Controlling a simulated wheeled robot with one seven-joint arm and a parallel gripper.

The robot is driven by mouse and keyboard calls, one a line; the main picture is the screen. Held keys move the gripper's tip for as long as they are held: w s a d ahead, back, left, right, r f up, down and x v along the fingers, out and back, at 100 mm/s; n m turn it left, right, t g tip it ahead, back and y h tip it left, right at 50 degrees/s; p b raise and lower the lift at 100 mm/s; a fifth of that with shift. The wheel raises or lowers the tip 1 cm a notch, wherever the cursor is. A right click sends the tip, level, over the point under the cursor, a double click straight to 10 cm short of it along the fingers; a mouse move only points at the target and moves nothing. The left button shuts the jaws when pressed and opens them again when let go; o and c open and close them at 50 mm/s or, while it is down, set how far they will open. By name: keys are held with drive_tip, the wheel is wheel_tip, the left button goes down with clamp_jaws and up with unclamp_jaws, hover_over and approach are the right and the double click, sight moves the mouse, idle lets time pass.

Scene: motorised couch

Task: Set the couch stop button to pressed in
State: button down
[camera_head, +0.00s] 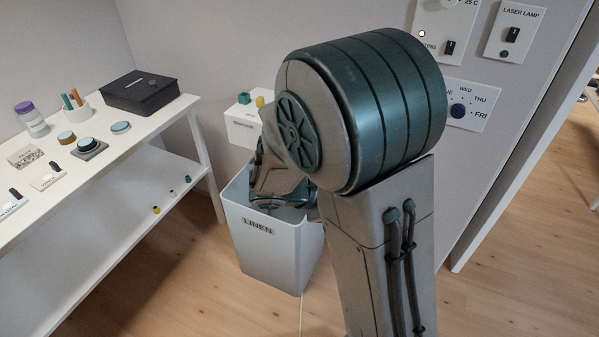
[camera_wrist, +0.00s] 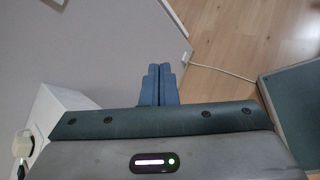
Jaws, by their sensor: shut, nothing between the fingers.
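I cannot pick out a couch stop button in either view; no label that I can read names it. My gripper (camera_wrist: 158,70) shows in the wrist view as two blue fingers, shut together and empty. They point toward a plain grey surface and touch nothing that I can see. In the head view my large arm joint and forearm fill the middle and hide the fingers and part of the wall behind. A white box (camera_head: 242,132) with a teal and a yellow piece on top is left of my wrist.
A grey LINEN bin (camera_head: 265,245) stands below my wrist. A white table (camera_head: 150,125) at left holds a black box (camera_head: 140,92), a pen cup (camera_head: 76,109) and small devices. A laser lamp switch (camera_head: 513,34) and a day dial (camera_head: 458,110) are on the right wall. Wooden floor shows between.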

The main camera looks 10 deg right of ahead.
drive_tip(key=w+a+f+n+t+y+b, duration=0.1)
drive_tip(key=w+a+f+n+t+b, duration=0.4)
drive_tip(key=w+a+f+n+t, duration=0.85)
drive_tip(key=w+d+r+n+g+b, duration=0.1)
drive_tip(key=w+d+r, duration=0.1)
drive_tip(key=w+d, duration=0.5)
drive_tip(key=shift+w+d+r, duration=0.25)
drive_tip(key=shift+w+d, duration=0.15)
drive_tip(key=shift+w, duration=1.2)
drive_tip(key=shift+g, duration=0.25)
